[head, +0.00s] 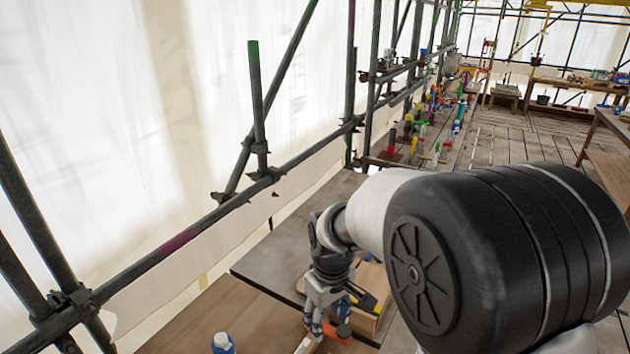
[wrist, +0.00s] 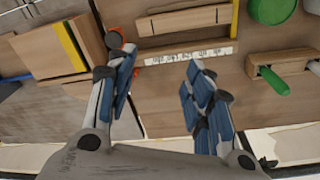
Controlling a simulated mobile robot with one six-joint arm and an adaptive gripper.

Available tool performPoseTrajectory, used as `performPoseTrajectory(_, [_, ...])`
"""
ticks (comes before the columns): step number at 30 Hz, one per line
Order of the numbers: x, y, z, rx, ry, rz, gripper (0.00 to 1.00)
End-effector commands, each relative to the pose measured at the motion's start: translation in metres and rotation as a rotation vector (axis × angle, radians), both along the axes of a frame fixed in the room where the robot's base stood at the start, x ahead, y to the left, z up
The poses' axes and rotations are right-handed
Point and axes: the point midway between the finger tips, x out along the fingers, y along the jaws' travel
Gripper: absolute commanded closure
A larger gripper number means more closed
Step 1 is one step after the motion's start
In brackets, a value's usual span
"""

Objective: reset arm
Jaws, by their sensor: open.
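My gripper (head: 325,305) hangs low over the wooden work surface (head: 205,318) in the head view, with part of my arm in front of the scene at the right. In the wrist view my gripper (wrist: 160,72) is open, its two blue-padded fingers apart. I see nothing held between them. A pale strip with dark markings (wrist: 188,55) lies beyond the fingertips on the wooden surface. An orange piece (wrist: 115,38) is close to the left fingertip; I cannot tell whether they touch.
Scaffold poles (head: 262,178) and white sheeting (head: 110,90) run along the left. A wooden block with a yellow strip (wrist: 62,46) and a green-handled tool (wrist: 273,80) flank the fingers. Many small coloured items stand farther back.

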Motion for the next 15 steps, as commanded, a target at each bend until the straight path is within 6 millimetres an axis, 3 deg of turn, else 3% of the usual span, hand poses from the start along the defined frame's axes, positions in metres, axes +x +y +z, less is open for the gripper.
performPoseTrajectory(5, [-0.030, -0.028, 0.045, 0.021, -0.061, -0.108, 0.53])
performPoseTrajectory(9, [-0.070, -0.055, 0.078, 0.043, -0.117, -0.223, 0.53])
performPoseTrajectory(15, [-0.138, -0.087, 0.103, 0.077, -0.202, -0.389, 0.53])
